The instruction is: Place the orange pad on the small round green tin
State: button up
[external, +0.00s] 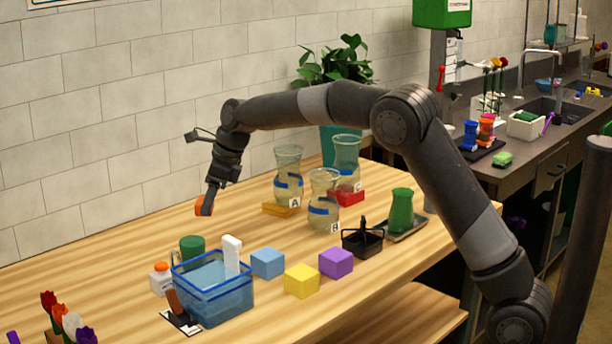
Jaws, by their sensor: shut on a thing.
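My gripper (208,198) points down over the left part of the wooden table, shut on the orange pad (203,207). The pad shows as a small orange shape at the fingertips, and the fingers partly hide it. The small round green tin (193,247) stands on the table behind the blue basket, below the pad in the picture. The pad and the tin are apart, with a gap between them. The basket hides the tin's lower part.
A clear blue basket (214,302) and an orange-capped white jar (160,280) stand near the tin. Blue (267,263), yellow (301,281) and purple (336,262) blocks lie to the right. Glass vases (323,200) stand behind. Flowers (68,322) are front left.

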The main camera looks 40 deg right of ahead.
aim_at(197, 203)
jog(key=a+f, duration=0.1)
jog(key=a, duration=0.1)
jog(key=w+a+f, duration=0.1)
jog(key=a, duration=0.1)
jog(key=shift+f, duration=0.3)
jog(key=shift+d+f, duration=0.1)
jog(key=shift+f, duration=1.8)
jog(key=shift+f, duration=0.2)
jog(key=o, duration=1)
jog(key=shift+r, duration=0.1)
